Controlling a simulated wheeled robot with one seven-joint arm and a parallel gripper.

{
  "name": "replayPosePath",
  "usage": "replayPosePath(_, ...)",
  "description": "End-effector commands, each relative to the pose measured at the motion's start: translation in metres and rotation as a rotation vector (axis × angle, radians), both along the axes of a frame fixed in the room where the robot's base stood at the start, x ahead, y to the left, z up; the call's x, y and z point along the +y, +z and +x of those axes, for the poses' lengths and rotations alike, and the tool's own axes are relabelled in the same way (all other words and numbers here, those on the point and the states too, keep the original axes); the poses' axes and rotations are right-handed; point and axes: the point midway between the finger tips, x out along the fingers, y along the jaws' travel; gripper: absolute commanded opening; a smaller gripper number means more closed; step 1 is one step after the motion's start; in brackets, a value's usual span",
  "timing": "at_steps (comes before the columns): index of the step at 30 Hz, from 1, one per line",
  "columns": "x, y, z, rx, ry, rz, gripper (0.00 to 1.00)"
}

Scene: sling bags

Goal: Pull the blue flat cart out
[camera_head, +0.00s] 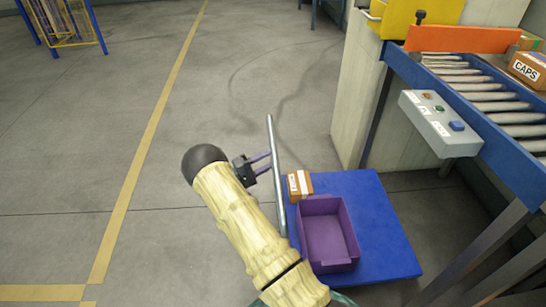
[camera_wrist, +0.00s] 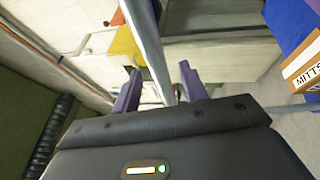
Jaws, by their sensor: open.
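The blue flat cart (camera_head: 385,225) stands on the floor beside the conveyor. Its grey metal handle bar (camera_head: 276,165) rises at the cart's left side. My gripper (camera_head: 268,162) is at the upper part of this bar, with its purple fingers pointing toward it. In the wrist view, my gripper (camera_wrist: 160,88) is open, and the bar (camera_wrist: 148,40) runs between its two fingers in the picture. I cannot tell whether either finger touches it. A blue part of the cart (camera_wrist: 288,22) shows at the right edge there.
A purple bin (camera_head: 328,235) and a small cardboard box (camera_head: 299,185) sit on the cart. The box's label (camera_wrist: 308,75) shows in the wrist view. A roller conveyor (camera_head: 480,95) and control box (camera_head: 440,123) stand at right. Open floor (camera_head: 80,150) lies to the left.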

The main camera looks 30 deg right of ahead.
Motion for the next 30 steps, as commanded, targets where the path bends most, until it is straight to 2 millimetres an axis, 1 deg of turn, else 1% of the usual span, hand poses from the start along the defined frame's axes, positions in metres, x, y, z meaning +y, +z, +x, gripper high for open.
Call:
replayPosePath(1, 0.011, -0.001, 0.001, 0.000, 0.004, 0.002, 0.43)
replayPosePath(3, 0.025, -0.004, 0.000, 0.001, 0.003, 0.001, 0.43)
replayPosePath(15, 0.103, -0.019, -0.002, 0.001, 0.003, 0.002, 0.43)
replayPosePath(18, 0.120, -0.023, -0.003, -0.001, 0.002, 0.002, 0.43)
replayPosePath(21, 0.131, -0.025, -0.004, 0.001, 0.000, 0.002, 0.43)
replayPosePath(24, 0.137, -0.026, -0.004, 0.001, -0.001, 0.002, 0.43)
replayPosePath(30, 0.138, -0.026, -0.004, 0.001, -0.001, 0.002, 0.43)
